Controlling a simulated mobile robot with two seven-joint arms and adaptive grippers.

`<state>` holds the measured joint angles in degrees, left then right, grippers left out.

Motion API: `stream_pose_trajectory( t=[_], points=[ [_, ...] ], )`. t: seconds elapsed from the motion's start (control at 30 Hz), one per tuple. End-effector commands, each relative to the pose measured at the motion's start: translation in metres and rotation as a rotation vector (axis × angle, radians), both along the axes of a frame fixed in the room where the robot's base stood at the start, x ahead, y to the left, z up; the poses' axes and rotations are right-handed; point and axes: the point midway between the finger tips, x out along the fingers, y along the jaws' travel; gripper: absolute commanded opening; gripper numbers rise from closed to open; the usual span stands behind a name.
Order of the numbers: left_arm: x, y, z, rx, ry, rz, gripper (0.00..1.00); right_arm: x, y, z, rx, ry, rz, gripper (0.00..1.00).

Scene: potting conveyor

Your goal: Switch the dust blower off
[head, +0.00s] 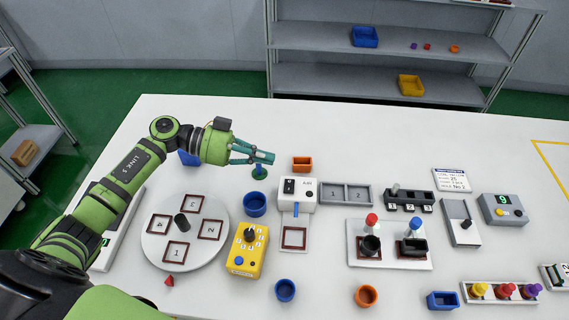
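A white box (299,190), which looks like the dust blower, stands at mid-table with a dark switch (289,186) on its left face and small lettering beside it. The switch's position is too small to read. A blue strip (296,210) shows below its front edge, above a brown-framed square (294,238) on a white plate. My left gripper (268,157) is above the table, behind and left of the box and apart from it. My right gripper is out of view.
An orange bin (302,163) is behind the box, a blue bowl (254,204) left, a grey two-part tray (346,194) right. A yellow dial box (246,250) and round turntable (216,233) stand front left.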

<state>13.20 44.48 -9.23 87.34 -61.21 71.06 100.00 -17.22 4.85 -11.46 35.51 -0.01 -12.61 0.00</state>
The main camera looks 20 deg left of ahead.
Motion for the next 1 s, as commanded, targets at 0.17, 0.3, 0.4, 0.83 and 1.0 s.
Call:
stream_pose_trajectory(
  t=[0.17,0.3,0.4,0.83,1.0],
  points=[
    [-0.008,0.032,0.005,0.003,-0.001,0.002,0.0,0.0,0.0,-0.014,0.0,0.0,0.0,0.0],
    [-0.011,0.044,0.01,0.001,-0.001,0.001,0.0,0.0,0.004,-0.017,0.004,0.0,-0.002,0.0],
    [-0.012,0.048,0.012,0.001,-0.002,0.0,0.0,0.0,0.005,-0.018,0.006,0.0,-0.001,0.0],
    [-0.012,0.048,0.013,0.0,-0.002,0.0,0.0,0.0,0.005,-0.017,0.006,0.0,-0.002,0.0],
    [-0.012,0.048,0.013,-0.001,-0.001,0.0,0.0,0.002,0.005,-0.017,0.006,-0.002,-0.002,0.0]
  ],
)
